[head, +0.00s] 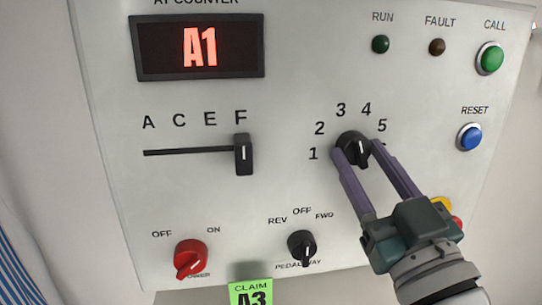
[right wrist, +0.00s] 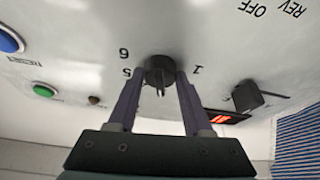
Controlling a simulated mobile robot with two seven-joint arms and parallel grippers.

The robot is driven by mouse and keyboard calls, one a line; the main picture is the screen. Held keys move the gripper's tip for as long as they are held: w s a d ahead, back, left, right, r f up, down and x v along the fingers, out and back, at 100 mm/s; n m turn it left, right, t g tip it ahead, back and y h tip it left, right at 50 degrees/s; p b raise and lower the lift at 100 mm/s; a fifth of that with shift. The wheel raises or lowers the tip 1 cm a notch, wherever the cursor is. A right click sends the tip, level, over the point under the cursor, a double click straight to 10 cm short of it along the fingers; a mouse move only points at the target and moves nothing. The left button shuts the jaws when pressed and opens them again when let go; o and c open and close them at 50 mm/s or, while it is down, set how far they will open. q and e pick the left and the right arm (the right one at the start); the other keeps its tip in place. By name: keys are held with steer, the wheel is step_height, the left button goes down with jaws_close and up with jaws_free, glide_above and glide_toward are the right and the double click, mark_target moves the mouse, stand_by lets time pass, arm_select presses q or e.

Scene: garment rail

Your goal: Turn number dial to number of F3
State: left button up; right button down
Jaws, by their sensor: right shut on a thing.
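The black number dial (head: 351,143) sits on the panel with the numbers 1 to 5 around it in the head view. My right gripper (head: 357,151) has its two purple fingers on either side of the dial and is shut on it. The dial also shows between the fingers in the right wrist view (right wrist: 160,72), where 1, 5 and 6 can be read. The dial has a white mark; I cannot tell exactly which number it points at. The letter slider (head: 244,154) stands under F. The red display (head: 200,47) reads A1. My left gripper is not in view.
A red OFF/ON knob (head: 190,258) and a black REV/OFF/FWD knob (head: 302,245) are below. A green CALL button (head: 490,58) and blue RESET button (head: 469,137) are on the right. A green claim tag (head: 251,293) reads A3.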

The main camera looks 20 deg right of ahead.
steer(key=shift+c, duration=1.6)
jaws_free()
steer(key=b+v, duration=0.2)
steer(key=v, duration=0.8)
steer(key=shift+w, duration=0.1)
